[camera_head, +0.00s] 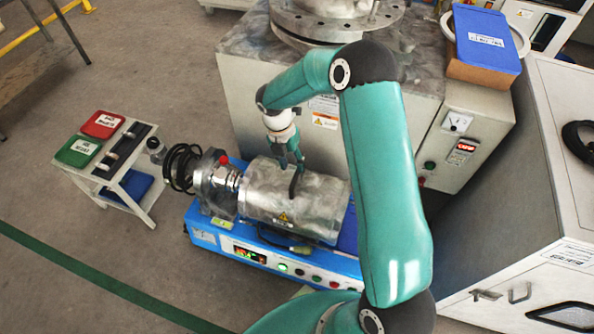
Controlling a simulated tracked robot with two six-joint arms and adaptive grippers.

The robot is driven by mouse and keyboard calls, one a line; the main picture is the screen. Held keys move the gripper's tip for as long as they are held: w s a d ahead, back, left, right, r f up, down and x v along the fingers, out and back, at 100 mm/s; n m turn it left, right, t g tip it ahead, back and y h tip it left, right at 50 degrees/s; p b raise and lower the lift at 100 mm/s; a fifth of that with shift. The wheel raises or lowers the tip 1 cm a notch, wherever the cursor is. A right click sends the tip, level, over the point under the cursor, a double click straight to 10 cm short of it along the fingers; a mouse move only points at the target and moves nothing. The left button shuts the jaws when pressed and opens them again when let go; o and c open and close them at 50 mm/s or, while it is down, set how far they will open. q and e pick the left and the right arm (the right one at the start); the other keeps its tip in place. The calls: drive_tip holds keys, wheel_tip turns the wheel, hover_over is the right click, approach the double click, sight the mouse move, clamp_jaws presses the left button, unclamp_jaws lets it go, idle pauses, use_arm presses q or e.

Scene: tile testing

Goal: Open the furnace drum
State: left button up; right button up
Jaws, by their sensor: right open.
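The furnace drum (268,203) is a silver metal cylinder lying on its side on a blue base (318,265), in the middle of the head view. It looks closed. A black curved handle (294,186) stands on its upper side. I cannot tell whether a finger touches the handle or the drum. My right arm covers the area right of the drum. My left gripper is not in view.
A large grey machine (255,97) stands right behind the drum. A small side table (117,172) with red and green boxes is at left. A grey cabinet (552,180) stands at right. Black coiled hose (180,167) sits at the drum's left end. The floor at lower left is clear.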

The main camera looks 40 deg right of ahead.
sight(298, 195)
drive_tip(key=shift+s+d+f+b, duration=0.1)
drive_tip(key=shift+s+f+b, duration=0.1)
drive_tip(key=shift+f, duration=0.75)
drive_tip(key=shift+s+d+f+b, duration=0.1)
drive_tip(key=shift+s+f, duration=0.05)
drive_tip(key=shift+f, duration=0.75)
drive_tip(key=shift+a, duration=0.1)
clamp_jaws()
